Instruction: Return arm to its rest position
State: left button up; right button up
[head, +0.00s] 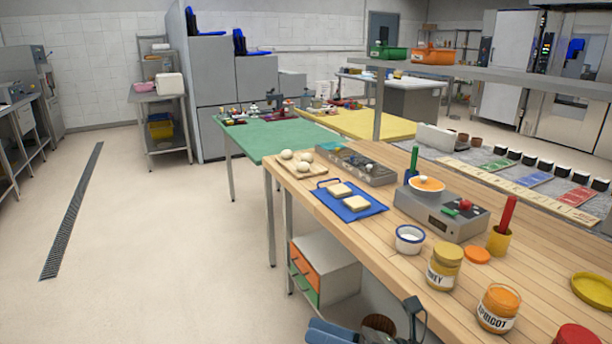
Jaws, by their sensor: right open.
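My right gripper (412,312) shows at the bottom edge, low in front of the wooden worktop (330,200). It is open, with nothing visible in it, and it is partly cut off by the frame. It is apart from the jars on the worktop. My left gripper is not in view.
On the worktop are a honey jar (443,268), an apricot jar (497,310), a white bowl (410,239), a scale (442,213), a blue tray (350,205) with bread slices and a dough board (297,166). Drawers (306,272) stand below. The floor at left is clear.

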jog(key=d+f+m+t+h, duration=0.4)
jog(key=f+m+t+h, duration=0.15)
jog(key=m, duration=0.75)
jog(key=d+f+m+t+h, duration=0.35)
jog(key=m+t+h, duration=0.25)
jog(key=m, duration=0.8)
jog(key=s+d+f+m+g+h, duration=0.2)
jog(key=s+f+m+g, duration=0.1)
jog(key=s+f+m, duration=0.3)
jog(key=s+d+f+m+g+h, duration=0.1)
jog(key=s+f+m+g+h, duration=0.1)
jog(key=s+f+m, duration=0.3)
notch_tip(320, 180, down, 3)
jog(key=shift+s+d+r+m+g+h, duration=0.1)
jog(key=shift+s+d+m+g+h, duration=0.3)
jog(key=shift+m+g, duration=0.35)
